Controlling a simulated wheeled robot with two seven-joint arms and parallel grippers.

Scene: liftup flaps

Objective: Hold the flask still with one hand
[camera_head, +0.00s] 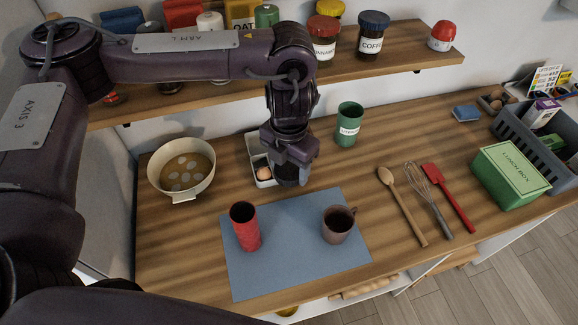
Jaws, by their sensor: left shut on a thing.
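The red flask (248,232) stands upright on a blue-grey mat (287,262) at the front of the wooden counter. Its top looks dark and open. My left gripper (290,176) hangs down behind the mat, up and to the right of the flask and apart from it. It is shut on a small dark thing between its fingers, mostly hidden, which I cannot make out. A brown mug (337,227) stands on the mat to the right of the flask. My right gripper is not in view.
A white container with an egg (264,173) sits beside my left gripper. A pot (181,169) stands at left, a green canister (348,126) behind. A wooden spoon (403,207), whisk (428,199), red spatula (449,197) and green lunch box (508,175) lie right. A jar shelf (405,52) overhangs.

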